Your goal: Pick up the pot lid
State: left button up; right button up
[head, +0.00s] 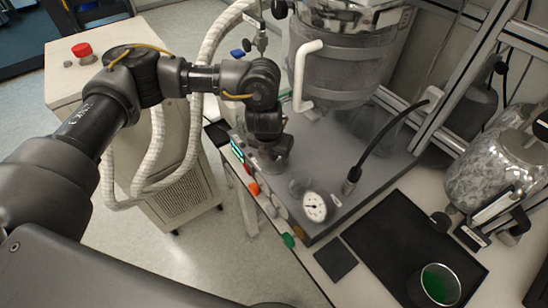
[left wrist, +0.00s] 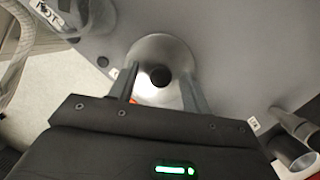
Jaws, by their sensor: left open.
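The pot lid (left wrist: 160,77) is a round silver disc with a black knob, lying on a grey surface in the left wrist view. My left gripper (left wrist: 160,90) is open, with one finger on each side of the knob as seen from the wrist; I cannot tell whether they touch it. A metal pot (head: 438,287) with green contents stands at the lower right. My right gripper is not seen.
A jacketed glass vessel (head: 342,70) with a white handle stands behind my left gripper. A black mat (head: 400,235) lies on the bench, and a cabinet (head: 180,180) stands at left.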

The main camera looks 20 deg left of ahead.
pick_arm(q)
grip_shut()
dwell(0.3)
jog(key=shift+r+b, duration=0.6)
jog(key=s+d+r+b, duration=0.2)
jog(key=s+r+b, duration=0.3)
jog(key=s+r, duration=0.7)
jog(key=shift+s+d, duration=0.35)
jog(key=shift+s, duration=0.55)
